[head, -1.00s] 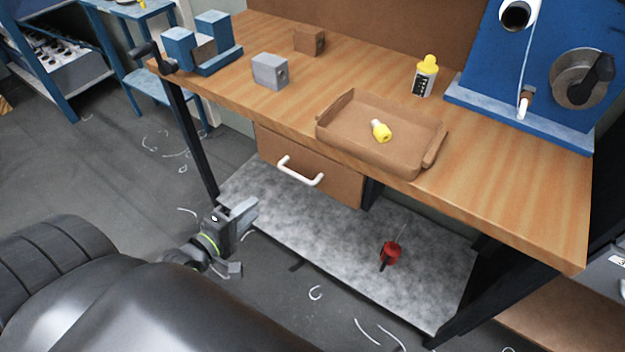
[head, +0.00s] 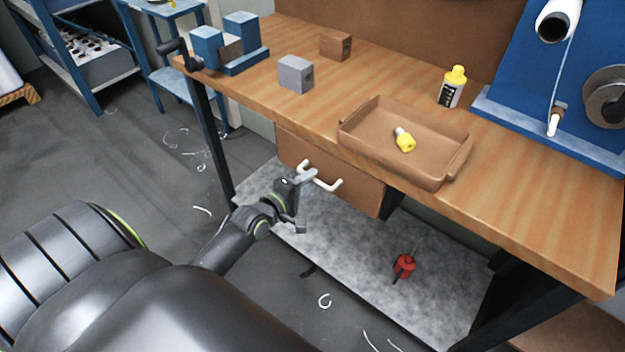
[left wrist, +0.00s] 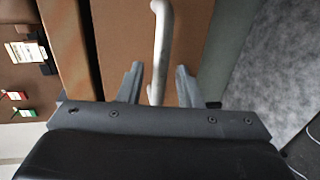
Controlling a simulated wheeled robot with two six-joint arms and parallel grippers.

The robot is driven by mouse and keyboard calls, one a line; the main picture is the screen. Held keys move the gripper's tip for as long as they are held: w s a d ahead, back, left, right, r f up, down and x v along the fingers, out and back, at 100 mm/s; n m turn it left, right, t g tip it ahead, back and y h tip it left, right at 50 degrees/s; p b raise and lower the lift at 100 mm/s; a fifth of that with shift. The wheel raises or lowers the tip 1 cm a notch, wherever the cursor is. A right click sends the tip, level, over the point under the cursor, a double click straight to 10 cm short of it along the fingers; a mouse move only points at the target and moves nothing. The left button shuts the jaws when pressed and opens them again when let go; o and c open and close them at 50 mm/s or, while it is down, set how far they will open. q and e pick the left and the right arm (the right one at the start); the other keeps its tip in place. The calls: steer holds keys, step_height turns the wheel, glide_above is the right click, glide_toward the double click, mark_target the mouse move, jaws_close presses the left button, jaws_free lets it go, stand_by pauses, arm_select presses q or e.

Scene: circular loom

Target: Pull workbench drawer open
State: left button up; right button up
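The workbench drawer (head: 350,189) is a brown box front under the wooden benchtop, and it looks closed. Its white bar handle (head: 328,183) stands out from the front. My left gripper (head: 305,201) is open at the left end of the handle, partly covering it. In the left wrist view the handle (left wrist: 163,40) runs lengthwise between the two open fingers (left wrist: 159,82), with a gap visible on each side. The drawer front (left wrist: 120,40) fills the space behind it. I cannot tell how deep the handle sits between the fingers. My right gripper is not in view.
On the workbench (head: 540,220) are a brown tray (head: 365,155) with a yellow piece (head: 404,140), a bottle (head: 453,88), blocks and a blue vise (head: 245,62). A grey lower shelf (head: 350,285) holds a red tool (head: 404,264).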

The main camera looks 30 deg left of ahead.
arm_select(q)
steer(key=shift+x, duration=1.15)
jaws_close()
